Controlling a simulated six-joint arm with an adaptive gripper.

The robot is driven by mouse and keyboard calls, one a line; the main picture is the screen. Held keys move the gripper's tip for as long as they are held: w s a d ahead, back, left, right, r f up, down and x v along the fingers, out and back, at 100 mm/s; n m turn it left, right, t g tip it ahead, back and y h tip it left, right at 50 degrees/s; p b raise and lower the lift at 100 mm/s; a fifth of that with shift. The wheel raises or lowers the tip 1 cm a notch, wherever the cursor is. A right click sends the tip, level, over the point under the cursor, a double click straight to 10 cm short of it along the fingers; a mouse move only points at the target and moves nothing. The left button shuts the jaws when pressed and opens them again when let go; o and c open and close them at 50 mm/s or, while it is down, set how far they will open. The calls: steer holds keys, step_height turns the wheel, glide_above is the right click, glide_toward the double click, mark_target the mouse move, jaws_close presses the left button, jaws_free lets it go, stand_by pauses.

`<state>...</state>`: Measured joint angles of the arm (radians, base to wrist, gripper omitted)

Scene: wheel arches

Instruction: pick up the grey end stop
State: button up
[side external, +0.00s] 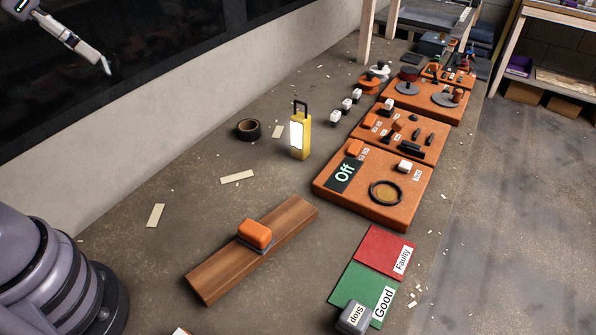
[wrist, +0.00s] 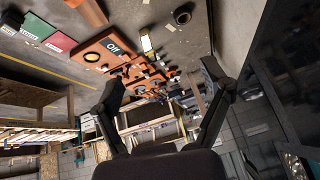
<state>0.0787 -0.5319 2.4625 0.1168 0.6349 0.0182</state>
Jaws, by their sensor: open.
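The grey end stop (side external: 355,315) is a small block labelled "Stop". It sits at the near corner of the green "Good" card (side external: 369,290), at the bottom of the side view. In the wrist view the green card (wrist: 38,27) is at the upper left, and a grey shape at its left may be the end stop, too small to be sure. My gripper (wrist: 162,85) is open and empty, its two fingers apart. In the side view my gripper (side external: 105,67) is high at the upper left, far from the end stop.
The red "Faulty" card (side external: 385,247) adjoins the green one. A wooden plank (side external: 212,280) carries an orange block (side external: 256,234). Orange panels (side external: 400,212) with parts line the right edge. A yellow lamp (side external: 302,140) and a tape roll (side external: 248,129) stand at the middle.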

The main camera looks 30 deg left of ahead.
steer(key=w+d+f+m+t+h, duration=0.1)
steer(key=w+d+f+m, duration=0.2)
steer(key=w+d, duration=0.3)
steer(key=w+d+f+m+t+h, duration=0.1)
steer(key=w+d+f+m, duration=0.15)
steer(key=w, duration=0.55)
steer(key=w+d+f+m+h, duration=0.35)
steer(key=d+f+m, duration=0.2)
steer(key=d, duration=0.45)
steer(key=m+g+h, duration=0.6)
steer(key=g+h, duration=0.2)
steer(key=g, duration=0.1)
glide_toward(363, 322)
step_height(363, 322, up, 5)
steer(key=d, duration=0.2)
steer(key=shift+h, duration=0.25)
steer(key=f, duration=0.8)
steer(key=shift+w+d, duration=0.1)
steer(key=shift+d, duration=0.25)
steer(key=x, duration=0.7)
steer(key=shift+w, duration=0.15)
